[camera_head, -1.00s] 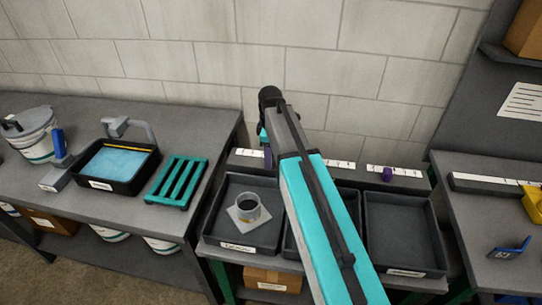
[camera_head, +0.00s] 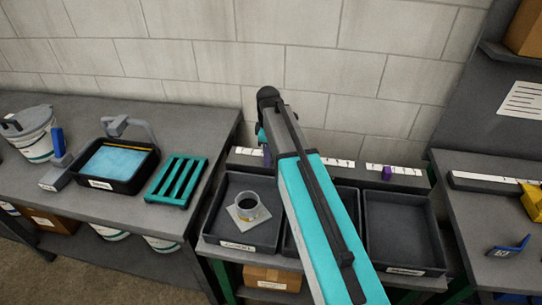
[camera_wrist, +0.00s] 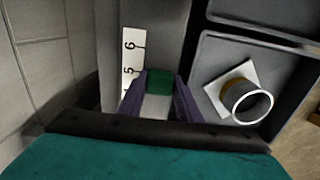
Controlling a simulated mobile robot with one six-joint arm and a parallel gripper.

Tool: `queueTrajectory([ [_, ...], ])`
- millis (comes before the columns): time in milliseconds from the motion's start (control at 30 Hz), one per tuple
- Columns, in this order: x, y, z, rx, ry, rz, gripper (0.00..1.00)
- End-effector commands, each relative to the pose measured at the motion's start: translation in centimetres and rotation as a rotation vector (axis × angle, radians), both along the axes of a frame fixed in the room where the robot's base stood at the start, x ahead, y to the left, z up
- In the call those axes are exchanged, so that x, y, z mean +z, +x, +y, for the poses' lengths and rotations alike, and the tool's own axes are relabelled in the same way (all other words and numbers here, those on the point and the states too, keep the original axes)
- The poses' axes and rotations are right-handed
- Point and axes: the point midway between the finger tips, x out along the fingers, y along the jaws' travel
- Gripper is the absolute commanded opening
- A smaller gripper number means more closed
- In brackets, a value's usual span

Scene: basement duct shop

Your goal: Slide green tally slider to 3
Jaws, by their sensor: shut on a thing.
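The green tally slider (camera_wrist: 158,84) sits on a scale strip (camera_wrist: 134,52) in the wrist view, beside the mark labelled 5. The 6 lies farther up the strip; lower numbers are mostly hidden by my gripper. My gripper (camera_wrist: 160,77) has purple fingers, one on each side of the green slider, and is shut on it. In the head view my arm covers part of the scale ledge, and I cannot make out the green slider there.
A purple slider (camera_head: 387,172) stands on another scale strip to the right. Dark trays (camera_head: 402,232) lie in front of the ledge; the left one holds a ring on a pale square plate (camera_head: 247,211). A block wall (camera_head: 330,60) rises close behind.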

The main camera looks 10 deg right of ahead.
Motion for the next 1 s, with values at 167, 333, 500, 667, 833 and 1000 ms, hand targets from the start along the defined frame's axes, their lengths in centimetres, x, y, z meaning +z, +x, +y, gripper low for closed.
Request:
queueTrajectory([
  [167, -0.1, 1.0, 2.6, 0.004, 0.002, 0.006, 0.00],
  [333, -0.1, 2.2, 5.5, 0.003, 0.002, 0.006, 0.00],
  [500, -0.1, 2.7, 7.1, 0.002, 0.003, 0.006, 0.00],
  [667, -0.1, 2.7, 7.2, 0.001, 0.003, 0.006, 0.00],
  [833, -0.1, 2.6, 7.2, 0.002, 0.003, 0.007, 0.36],
  [1000, 0.0, 2.7, 7.1, 0.002, 0.002, 0.005, 0.50],
])
